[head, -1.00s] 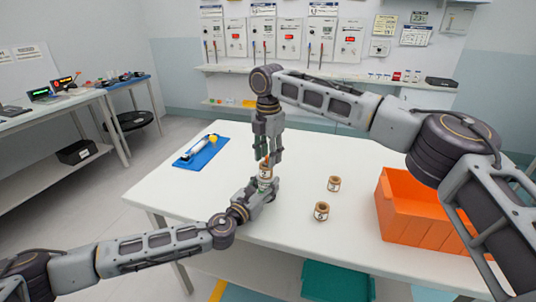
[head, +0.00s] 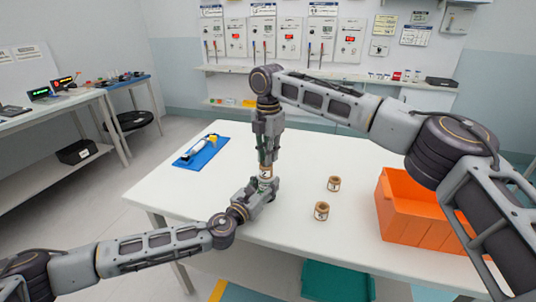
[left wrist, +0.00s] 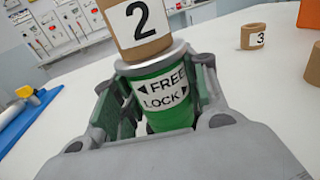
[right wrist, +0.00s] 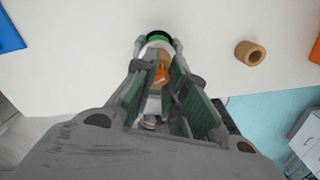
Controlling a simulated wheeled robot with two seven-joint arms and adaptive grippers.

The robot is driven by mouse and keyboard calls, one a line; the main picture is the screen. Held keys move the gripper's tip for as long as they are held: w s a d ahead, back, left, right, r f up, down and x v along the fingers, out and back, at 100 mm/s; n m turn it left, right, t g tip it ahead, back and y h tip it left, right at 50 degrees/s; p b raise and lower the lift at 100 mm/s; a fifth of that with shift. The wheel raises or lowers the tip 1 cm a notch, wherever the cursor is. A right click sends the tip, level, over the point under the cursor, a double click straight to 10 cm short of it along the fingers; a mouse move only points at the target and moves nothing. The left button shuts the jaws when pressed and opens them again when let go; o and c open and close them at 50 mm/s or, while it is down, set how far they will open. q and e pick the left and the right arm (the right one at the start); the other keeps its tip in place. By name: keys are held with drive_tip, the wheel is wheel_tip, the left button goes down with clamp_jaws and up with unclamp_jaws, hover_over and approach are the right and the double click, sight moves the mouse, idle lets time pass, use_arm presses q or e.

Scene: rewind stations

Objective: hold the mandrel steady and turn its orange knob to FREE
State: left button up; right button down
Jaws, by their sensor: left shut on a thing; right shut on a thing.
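The mandrel stands upright near the table's left front edge, its green base (left wrist: 168,112) marked FREE and LOCK with arrows. A brown ring numbered 2 (left wrist: 138,25) sits around it, above the base. My left gripper (head: 265,186) is shut on the green base from the side. The orange knob (right wrist: 161,73) is at the mandrel's top, between the fingers of my right gripper (head: 267,160). The right gripper points straight down and is shut on the knob. The knob is hidden by the fingers in the head view. Which word the knob points to cannot be told.
Two brown rings (head: 334,183) (head: 321,210) stand to the right on the white table (head: 230,205). An orange bin (head: 405,212) is at the right. A blue tray (head: 205,158) with a white cylinder lies at the left. A teal bin (head: 335,282) is below the front edge.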

drive_tip(key=shift+m, duration=0.6)
drive_tip(key=m, duration=0.5)
drive_tip(key=shift+s, duration=0.15)
drive_tip(key=m, duration=0.6)
drive_tip(key=shift+s+a+m, duration=0.1)
drive_tip(key=shift+a+m, duration=0.05)
drive_tip(key=shift+m, duration=0.15)
drive_tip(key=m, duration=0.4)
drive_tip(key=shift+m, duration=0.3)
drive_tip(key=shift+a+m, duration=0.15)
drive_tip(key=shift+m, duration=1.95)
drive_tip(key=c, duration=1.4)
unclamp_jaws()
drive_tip(key=shift+o, duration=0.2)
drive_tip(key=shift+r, duration=0.15)
